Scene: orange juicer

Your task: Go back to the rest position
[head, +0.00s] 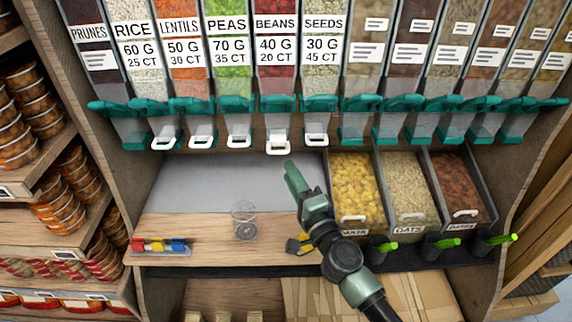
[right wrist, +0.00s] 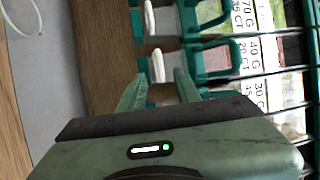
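My right gripper (head: 290,172) reaches up from the bottom right in the head view, over the grey back part of the counter, below the dispenser row. In the right wrist view its two fingers (right wrist: 161,80) stand apart with nothing held between them. A white dispenser handle (right wrist: 157,66) shows just beyond the fingertips; I cannot tell whether they touch it. The beans dispenser (head: 276,105) and seeds dispenser (head: 318,106) hang above the gripper in the head view. My left gripper is not in view.
A clear glass jar (head: 244,220) stands on the wooden counter (head: 190,228). Bins of pasta (head: 357,190), oats (head: 408,188) and a dark red food (head: 460,185) are at right. Coloured clips (head: 160,246) lie at the left front edge. A yellow and black item (head: 298,244) sits beside my arm.

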